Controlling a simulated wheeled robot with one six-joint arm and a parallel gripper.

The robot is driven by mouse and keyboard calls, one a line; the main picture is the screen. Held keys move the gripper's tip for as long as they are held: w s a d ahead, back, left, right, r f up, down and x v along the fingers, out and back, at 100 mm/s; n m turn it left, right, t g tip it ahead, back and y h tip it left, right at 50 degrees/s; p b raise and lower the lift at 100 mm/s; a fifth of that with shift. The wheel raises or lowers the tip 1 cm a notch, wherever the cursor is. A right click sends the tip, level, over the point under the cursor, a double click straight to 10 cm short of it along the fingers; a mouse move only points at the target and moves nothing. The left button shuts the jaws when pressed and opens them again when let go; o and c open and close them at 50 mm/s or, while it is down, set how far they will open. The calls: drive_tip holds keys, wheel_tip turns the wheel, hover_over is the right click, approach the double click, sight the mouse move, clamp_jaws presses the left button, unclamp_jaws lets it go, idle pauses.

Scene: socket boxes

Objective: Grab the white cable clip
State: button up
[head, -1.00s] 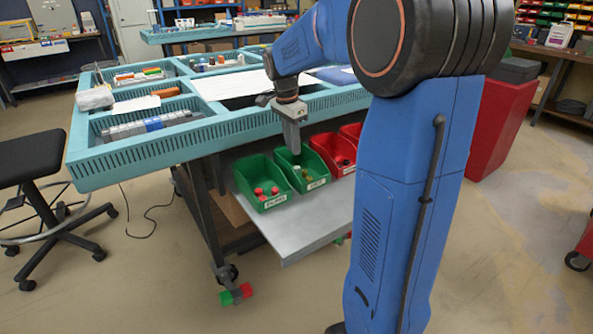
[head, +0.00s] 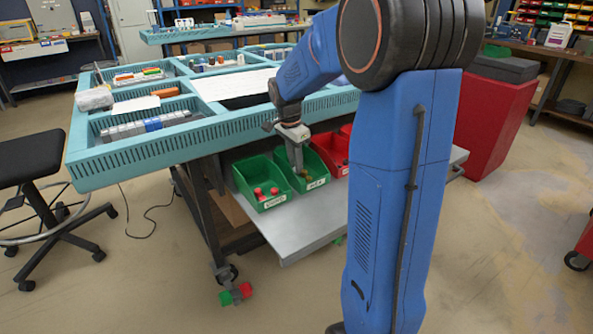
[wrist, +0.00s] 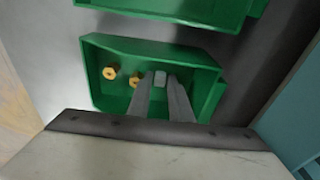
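The white cable clip (wrist: 160,79) shows in the wrist view as a small pale block in a green bin (wrist: 205,60), right of two brass nuts. My gripper (wrist: 161,84) points down into this bin, its two fingers apart with the clip between or just below their tips. A narrow gap seems to remain beside the clip, and contact cannot be made out. In the head view my gripper (head: 298,168) reaches into the second green bin (head: 316,185). There the clip is hidden by the fingers.
A green bin with red parts (head: 262,204) stands to the left, and a red bin (head: 335,160) to the right. The bins sit on a grey shelf (head: 300,236) below the teal tabletop tray (head: 130,160). The bin walls stand close around the fingers.

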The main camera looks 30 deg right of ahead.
clamp_jaws()
drive_tip(key=shift+r, duration=0.1)
